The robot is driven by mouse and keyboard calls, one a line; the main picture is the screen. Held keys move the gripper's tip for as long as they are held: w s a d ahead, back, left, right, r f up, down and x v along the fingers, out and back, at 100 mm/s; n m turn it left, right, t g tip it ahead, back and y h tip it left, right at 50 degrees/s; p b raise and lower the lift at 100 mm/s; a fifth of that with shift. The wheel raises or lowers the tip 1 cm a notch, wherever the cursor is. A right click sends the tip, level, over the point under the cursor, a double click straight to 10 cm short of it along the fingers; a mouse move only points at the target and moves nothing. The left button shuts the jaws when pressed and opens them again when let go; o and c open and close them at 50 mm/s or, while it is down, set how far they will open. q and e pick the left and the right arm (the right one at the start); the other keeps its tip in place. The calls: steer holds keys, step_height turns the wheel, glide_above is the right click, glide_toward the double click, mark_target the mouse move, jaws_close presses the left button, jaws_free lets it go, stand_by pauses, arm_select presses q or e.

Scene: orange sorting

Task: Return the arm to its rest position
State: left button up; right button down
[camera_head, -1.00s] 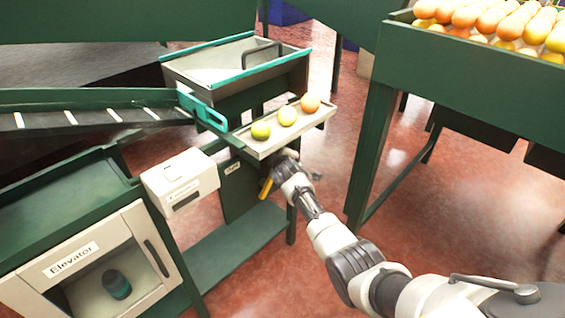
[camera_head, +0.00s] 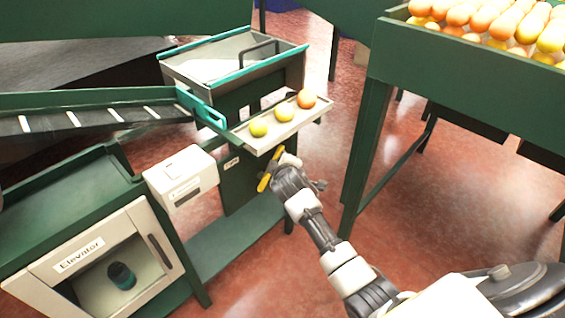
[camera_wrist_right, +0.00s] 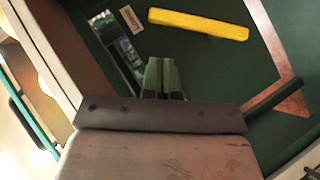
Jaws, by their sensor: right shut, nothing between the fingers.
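My right arm comes in from the lower right in the head view. Its gripper (camera_head: 289,161) is just below the small tray (camera_head: 295,126), beside a yellow bar (camera_head: 270,168) on the green stand. In the right wrist view the gripper fingers (camera_wrist_right: 163,78) are together with nothing between them. The yellow bar (camera_wrist_right: 200,24) lies beyond the fingertips on a dark green panel, apart from them. My left gripper is not in view.
A white box (camera_head: 181,179) and an elevator cabinet (camera_head: 95,262) stand at left. A green bin of oranges (camera_head: 465,75) is at upper right. Open red floor (camera_head: 440,230) lies at right.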

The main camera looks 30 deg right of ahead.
stand_by(0.4)
steer(key=s+a+f+m+g+y+p, duration=0.1)
steer(key=s+a+f+g+y+p, duration=0.15)
steer(key=s+f, duration=0.95)
steer(key=s+a+f+m+g+y+p, duration=0.1)
steer(key=s+a+f+g+p, duration=0.2)
steer(key=s+f, duration=0.85)
arm_select(q)
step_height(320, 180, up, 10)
steer(key=p, duration=0.4)
arm_select(e)
steer(key=s+f+m+g, duration=0.1)
steer(key=s+f+g, duration=0.1)
steer(key=s, duration=0.9)
steer(key=s+f+m+g, duration=0.2)
steer(key=s+f, duration=0.3)
steer(key=s, duration=0.6)
steer(key=s+f+m+g, duration=0.1)
steer(key=s+f, duration=0.3)
steer(key=s, duration=0.6)
steer(key=shift+s+a+f+g+y, duration=0.15)
steer(key=shift+s+f+g+y, duration=0.1)
steer(key=shift+s+g+y, duration=0.15)
